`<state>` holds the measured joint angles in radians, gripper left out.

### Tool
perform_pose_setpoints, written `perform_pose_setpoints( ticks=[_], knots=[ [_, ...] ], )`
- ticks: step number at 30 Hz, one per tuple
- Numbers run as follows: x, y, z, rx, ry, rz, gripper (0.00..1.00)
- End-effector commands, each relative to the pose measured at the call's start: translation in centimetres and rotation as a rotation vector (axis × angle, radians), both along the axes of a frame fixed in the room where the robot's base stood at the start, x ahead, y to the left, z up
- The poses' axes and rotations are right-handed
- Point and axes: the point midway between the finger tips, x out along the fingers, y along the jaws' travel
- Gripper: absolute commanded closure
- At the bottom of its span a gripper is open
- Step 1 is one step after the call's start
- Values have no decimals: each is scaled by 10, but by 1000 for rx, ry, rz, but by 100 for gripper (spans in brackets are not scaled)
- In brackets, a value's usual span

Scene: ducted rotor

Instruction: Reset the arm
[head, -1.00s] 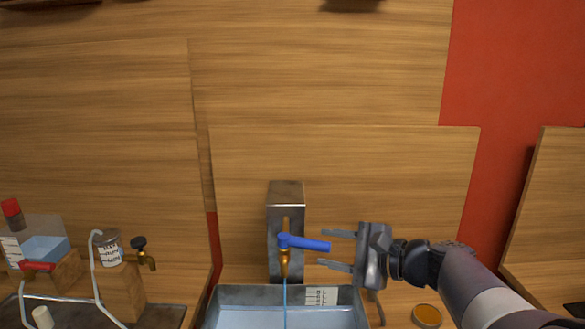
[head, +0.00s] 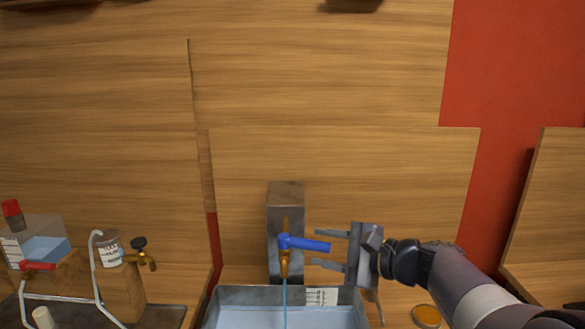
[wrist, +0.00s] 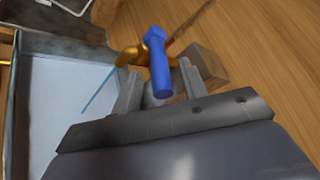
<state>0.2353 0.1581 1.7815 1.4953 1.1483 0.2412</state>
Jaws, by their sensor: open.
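My gripper (head: 330,249) is open, its two fingers pointing left toward the blue tap lever (head: 308,244). In the head view the lever's free end is close to the fingertips. In the wrist view the blue lever (wrist: 157,62) shows between the two fingers (wrist: 160,90), with nothing gripped; whether a finger touches it I cannot tell. The lever sits on a brass tap (head: 284,264) in front of a grey metal post (head: 286,205). A thin blue stream runs from the tap into the metal basin (head: 240,294), which holds pale blue water.
At the left stand a clear water tank (head: 45,243), a labelled can (head: 108,249) and a second brass tap (head: 142,257). An orange round dish (head: 427,315) lies below my arm at the right. Wooden panels (head: 330,150) stand behind the basin.

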Motion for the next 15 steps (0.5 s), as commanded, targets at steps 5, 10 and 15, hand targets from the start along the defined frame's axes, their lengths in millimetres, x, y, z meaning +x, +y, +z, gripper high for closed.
perform_pose_setpoints(
  ticks=[5,10,15],
  knots=[
    [17,25,-5,0,2,9,59],
    [22,20,-2,-1,3,96,59],
    [28,19,-3,-1,2,179,59]
  ],
)
